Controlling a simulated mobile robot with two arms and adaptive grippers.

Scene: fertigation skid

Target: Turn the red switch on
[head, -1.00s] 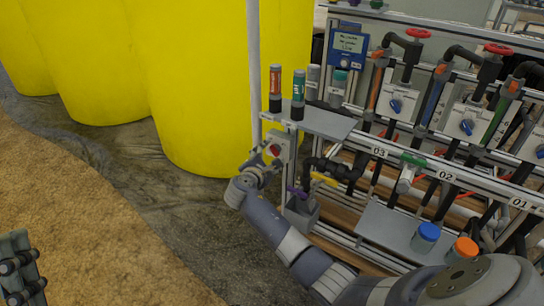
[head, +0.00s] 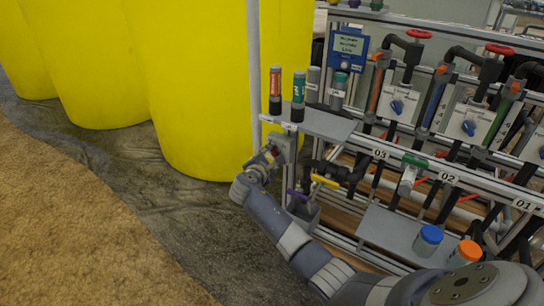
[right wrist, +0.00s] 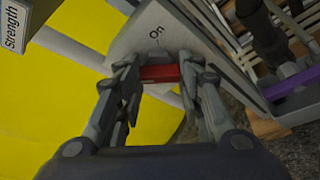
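The red switch (right wrist: 160,73) is a red bar on a grey box face, with the word "On" printed above it in the right wrist view. The bar lies crosswise below that word. My right gripper (right wrist: 160,72) has a fingertip at each end of the bar, and both seem to touch it. In the head view the grey switch box (head: 285,146) is on the skid's left end post. My right gripper (head: 269,158) is at its face and hides most of the red switch. My left gripper is not in view.
Large yellow tanks (head: 205,80) stand behind and left of the switch. A shelf (head: 318,124) with several bottles is just above it. A yellow-handled valve (head: 325,180) and a purple handle (head: 297,195) are close to its right. Open floor lies left.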

